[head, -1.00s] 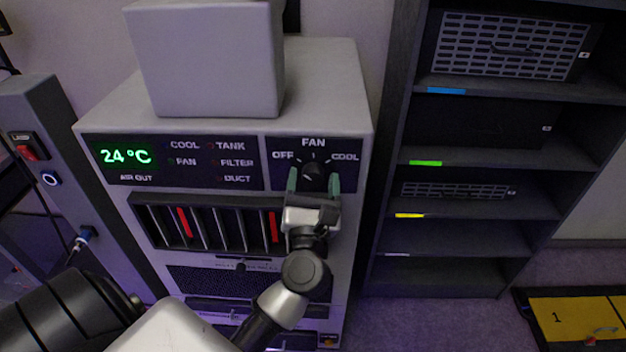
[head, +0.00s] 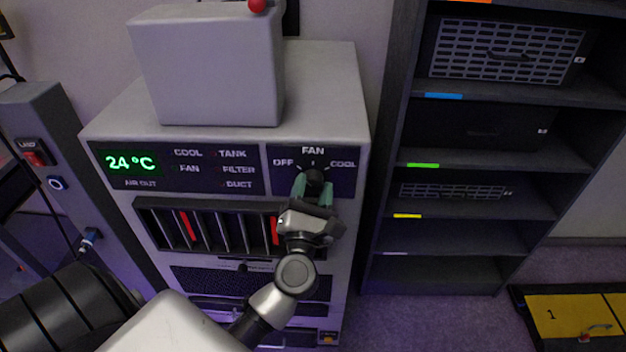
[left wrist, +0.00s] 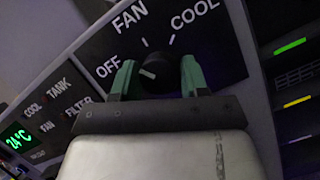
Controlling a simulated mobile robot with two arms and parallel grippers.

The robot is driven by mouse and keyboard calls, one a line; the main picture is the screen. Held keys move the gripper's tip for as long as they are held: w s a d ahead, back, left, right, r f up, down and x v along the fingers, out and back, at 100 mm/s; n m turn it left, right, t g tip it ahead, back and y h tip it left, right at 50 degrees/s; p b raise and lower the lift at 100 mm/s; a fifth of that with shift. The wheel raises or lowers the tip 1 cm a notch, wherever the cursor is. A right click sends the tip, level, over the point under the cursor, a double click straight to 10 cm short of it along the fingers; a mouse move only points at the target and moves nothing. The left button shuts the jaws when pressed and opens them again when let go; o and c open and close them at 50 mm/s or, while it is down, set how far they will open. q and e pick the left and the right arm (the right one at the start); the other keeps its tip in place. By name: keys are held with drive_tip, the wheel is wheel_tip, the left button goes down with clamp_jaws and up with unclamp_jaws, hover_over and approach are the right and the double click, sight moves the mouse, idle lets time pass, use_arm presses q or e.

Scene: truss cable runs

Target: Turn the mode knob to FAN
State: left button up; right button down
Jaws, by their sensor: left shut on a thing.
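The black mode knob (head: 315,177) is on the dark panel at the upper right of the grey cooling unit, under the labels OFF, FAN and COOL. It also shows in the left wrist view (left wrist: 160,70), where its white pointer mark slants up-left, toward OFF. My left gripper (head: 312,190) has its green fingers on either side of the knob and is shut on it. In the head view the gripper looks rolled a little, and its fingers partly hide the knob. My right gripper is not in view.
A display (head: 131,162) reads 24 °C, with indicator labels beside it. A vent with red strips (head: 188,225) lies below. A grey box (head: 207,70) sits on top of the unit. A dark shelf rack (head: 450,237) stands close on the right.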

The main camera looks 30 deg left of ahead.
use_arm(q)
drive_tip(key=m+h+p, duration=0.1)
drive_tip(key=m+p, duration=0.1)
drive_tip(key=m+h+p, duration=0.1)
drive_tip(key=m+p, duration=0.1)
drive_tip(key=m+h+p, duration=0.1)
drive_tip(key=m+p, duration=0.1)
drive_tip(key=shift+r+m, duration=0.3)
drive_tip(key=shift+m, duration=0.1)
drive_tip(key=shift+a+f+m+h+p, duration=0.15)
drive_tip(key=shift+m+h+p, duration=0.55)
drive_tip(key=shift+m+p, duration=0.5)
drive_tip(key=o, duration=0.9)
drive_tip(key=shift+f, duration=0.1)
